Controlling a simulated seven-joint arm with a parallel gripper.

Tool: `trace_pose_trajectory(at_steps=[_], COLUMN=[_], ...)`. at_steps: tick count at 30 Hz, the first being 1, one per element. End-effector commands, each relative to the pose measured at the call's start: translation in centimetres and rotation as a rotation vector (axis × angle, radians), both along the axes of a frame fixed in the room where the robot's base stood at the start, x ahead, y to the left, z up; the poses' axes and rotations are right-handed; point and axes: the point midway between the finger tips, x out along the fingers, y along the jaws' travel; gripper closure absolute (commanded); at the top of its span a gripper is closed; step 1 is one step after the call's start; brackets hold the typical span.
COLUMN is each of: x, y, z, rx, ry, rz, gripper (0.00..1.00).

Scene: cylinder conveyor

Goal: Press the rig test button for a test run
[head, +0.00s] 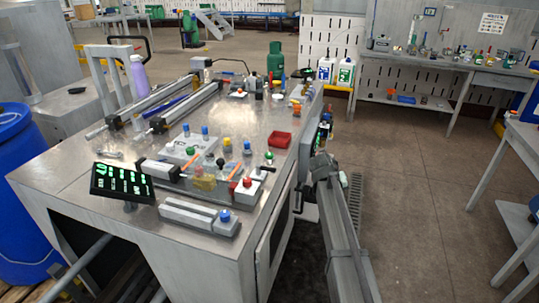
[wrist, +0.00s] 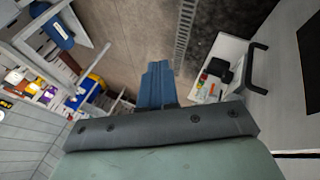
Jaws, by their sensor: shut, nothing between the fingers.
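A steel rig table (head: 120,183) fills the left and middle of the head view. Several buttons stand on it. A blue button (head: 225,215) tops a grey block at the front edge, a red button (head: 247,183) tops a pale box behind it, and a green knob (head: 269,156) is farther back. No readable label shows which is the rig test button. My gripper (wrist: 157,75) points away in the wrist view, with its blue fingers together and nothing between them. In the head view my arm stands beside the table's right side, apart from the buttons.
A lit green display (head: 123,184) stands at the table's front left. A blue barrel (head: 22,190) is at the left. Bare floor (head: 420,200) lies to the right, before a workbench (head: 440,70).

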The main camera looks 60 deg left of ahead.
Motion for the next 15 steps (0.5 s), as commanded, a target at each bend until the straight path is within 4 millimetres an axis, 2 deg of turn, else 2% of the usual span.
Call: trace_pose_trajectory(at_steps=[1,3,15], x=[-0.9,-2.2,-10.3], y=[1.7,3.5,12.2], z=[1.5,3.3,14.0], rx=[0.012,0.024,0.104], ry=[-0.012,-0.028,-0.112], rz=[0.016,0.036,0.139], gripper=[1.00,1.00,1.00])
